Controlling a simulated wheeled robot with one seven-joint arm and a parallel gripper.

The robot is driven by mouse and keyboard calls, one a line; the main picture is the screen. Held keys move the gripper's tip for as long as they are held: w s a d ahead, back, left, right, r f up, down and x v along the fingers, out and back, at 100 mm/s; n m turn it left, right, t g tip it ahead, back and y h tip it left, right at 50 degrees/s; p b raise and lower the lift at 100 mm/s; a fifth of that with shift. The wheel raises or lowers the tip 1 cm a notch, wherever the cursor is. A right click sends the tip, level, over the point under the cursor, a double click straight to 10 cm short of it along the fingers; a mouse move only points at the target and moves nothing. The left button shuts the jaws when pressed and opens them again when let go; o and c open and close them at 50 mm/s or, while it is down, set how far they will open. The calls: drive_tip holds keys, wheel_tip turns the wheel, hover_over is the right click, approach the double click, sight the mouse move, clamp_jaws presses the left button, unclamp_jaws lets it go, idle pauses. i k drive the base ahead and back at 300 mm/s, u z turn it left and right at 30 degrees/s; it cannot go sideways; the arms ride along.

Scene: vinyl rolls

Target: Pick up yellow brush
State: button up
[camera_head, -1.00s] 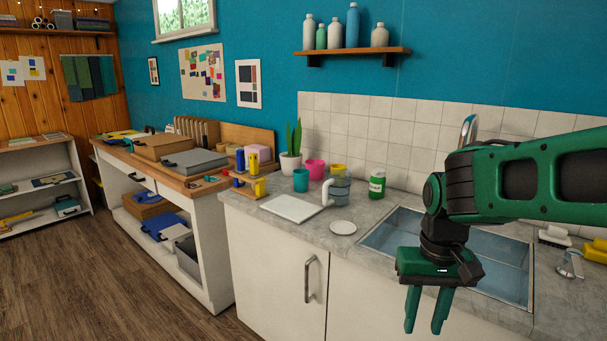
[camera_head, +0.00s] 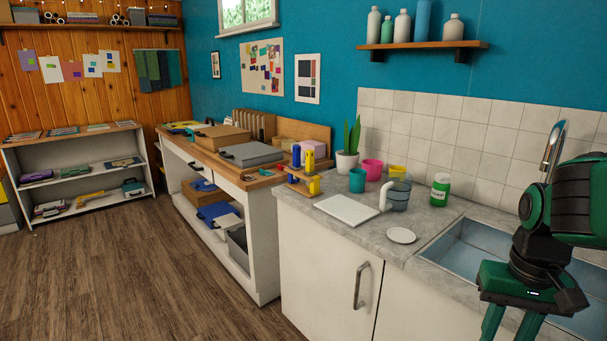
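I cannot make out a yellow brush for sure. A long yellow item (camera_head: 90,198) lies on the lower shelf of the white shelf unit at the far left, too small to identify. Yellow rolls (camera_head: 308,161) stand with blue ones on a small wooden rack (camera_head: 300,187) at the counter's left end. My gripper (camera_head: 511,328) is at the lower right, in front of the sink, far from these. Its two fingers point down and stand apart with nothing seen between them. The fingertips are cut off by the bottom edge.
The counter holds a white board (camera_head: 348,209), a glass pitcher (camera_head: 399,195), cups, a green jar (camera_head: 440,189) and a white dish (camera_head: 401,235). The sink (camera_head: 480,250) is at right. A workbench (camera_head: 213,163) stands beyond. The wooden floor (camera_head: 130,270) at left is clear.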

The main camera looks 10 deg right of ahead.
sight(310, 172)
drive_tip(key=i, duration=0.9)
drive_tip(key=k, duration=0.6)
drive_tip(key=u, duration=0.4)
drive_tip(key=i, duration=0.5)
drive_tip(key=u, duration=0.75)
drive_tip(key=i, duration=1.15)
drive_tip(key=z, duration=0.65)
drive_tip(key=i, duration=0.65)
drive_tip(key=z, duration=0.6)
